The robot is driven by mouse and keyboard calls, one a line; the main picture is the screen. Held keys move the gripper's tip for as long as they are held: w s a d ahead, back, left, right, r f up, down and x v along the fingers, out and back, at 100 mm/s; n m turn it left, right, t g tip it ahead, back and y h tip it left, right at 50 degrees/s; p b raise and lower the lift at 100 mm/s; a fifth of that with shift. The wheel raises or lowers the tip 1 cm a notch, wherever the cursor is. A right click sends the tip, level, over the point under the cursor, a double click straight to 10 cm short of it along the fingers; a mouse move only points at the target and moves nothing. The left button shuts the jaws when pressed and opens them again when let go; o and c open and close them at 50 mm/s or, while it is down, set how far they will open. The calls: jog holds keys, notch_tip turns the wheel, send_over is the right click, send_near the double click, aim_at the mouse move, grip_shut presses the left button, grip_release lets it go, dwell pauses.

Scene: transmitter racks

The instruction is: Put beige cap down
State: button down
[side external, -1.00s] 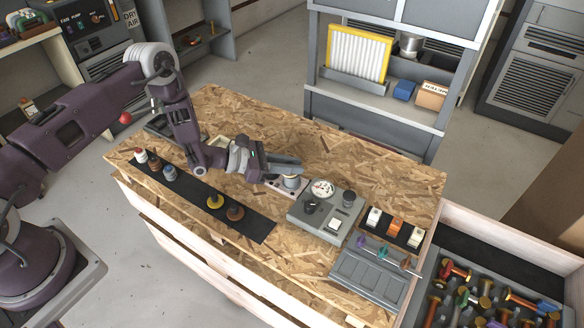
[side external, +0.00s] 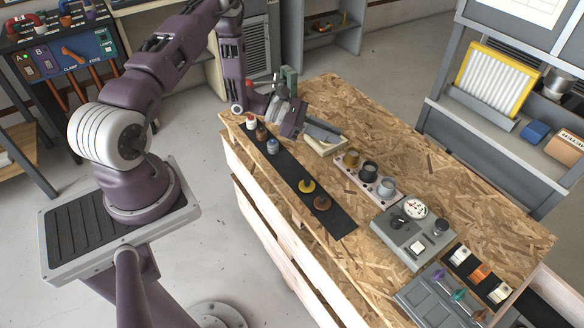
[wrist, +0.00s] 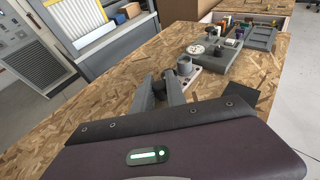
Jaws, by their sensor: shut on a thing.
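A gap lies between blue-grey and yellow.
Beyond stand a grey gauge box (side external: 408,236) and a switch rack (side external: 480,272). The back of the wood-chip table (side external: 430,150) is clear.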

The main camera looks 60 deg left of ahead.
send_over(291, 169)
notch_tip(291, 169, down, 11)
jog(key=shift+r, duration=0.1)
jog(key=c, duration=1.3)
grip_release()
jog(key=shift+c, duration=0.2)
